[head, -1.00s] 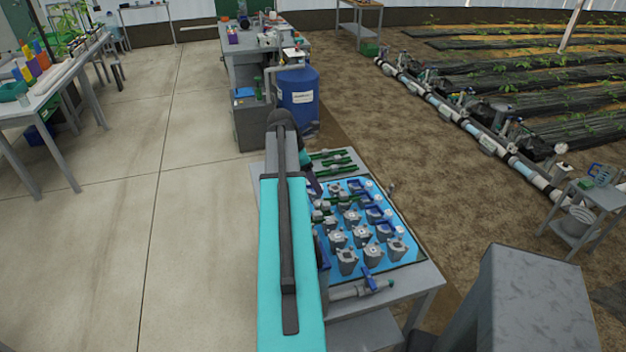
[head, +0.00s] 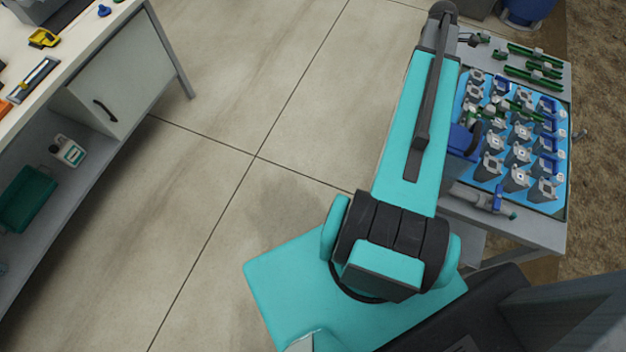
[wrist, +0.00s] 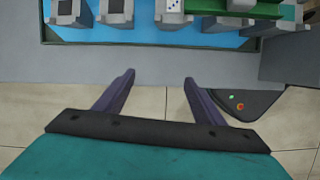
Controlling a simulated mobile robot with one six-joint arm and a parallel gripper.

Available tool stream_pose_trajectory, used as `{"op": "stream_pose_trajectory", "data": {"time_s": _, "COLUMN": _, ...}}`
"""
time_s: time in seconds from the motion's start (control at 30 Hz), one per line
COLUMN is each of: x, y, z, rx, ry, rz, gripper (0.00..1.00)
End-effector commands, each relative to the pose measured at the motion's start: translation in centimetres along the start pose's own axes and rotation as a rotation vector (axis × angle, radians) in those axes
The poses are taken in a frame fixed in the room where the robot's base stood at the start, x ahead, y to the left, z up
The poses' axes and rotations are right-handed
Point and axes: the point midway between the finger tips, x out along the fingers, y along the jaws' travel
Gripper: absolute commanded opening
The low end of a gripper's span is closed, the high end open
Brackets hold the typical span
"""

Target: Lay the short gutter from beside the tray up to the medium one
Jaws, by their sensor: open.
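The blue tray (head: 484,173) lies on a grey table and holds rows of grey blocks with blue parts. Several green gutter lengths (head: 535,52) lie on the table beside the tray's far end; I cannot tell surely which is short and which medium. More green pieces (head: 516,107) sit over the blocks. The wrist view shows the tray's dark rim (wrist: 150,43) and green pieces (wrist: 258,9) at upper right. My gripper (wrist: 160,77) is open and empty, its fingers over the table edge and floor, apart from the tray. The arm hides it in the head view.
The grey table (head: 553,235) also bears a grey tool-like object (head: 482,198) in front of the tray. A workbench (head: 105,45) with a drawer stands at the left, a teal crate (head: 28,198) on its lower shelf. The tiled floor between is clear.

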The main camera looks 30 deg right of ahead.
Motion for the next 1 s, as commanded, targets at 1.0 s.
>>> {"op": "stream_pose_trajectory", "data": {"time_s": 1.0, "x": 12.4, "y": -25.0, "z": -25.5, "rx": 0.249, "ry": 0.011, "rz": -0.159, "gripper": 0.63}}
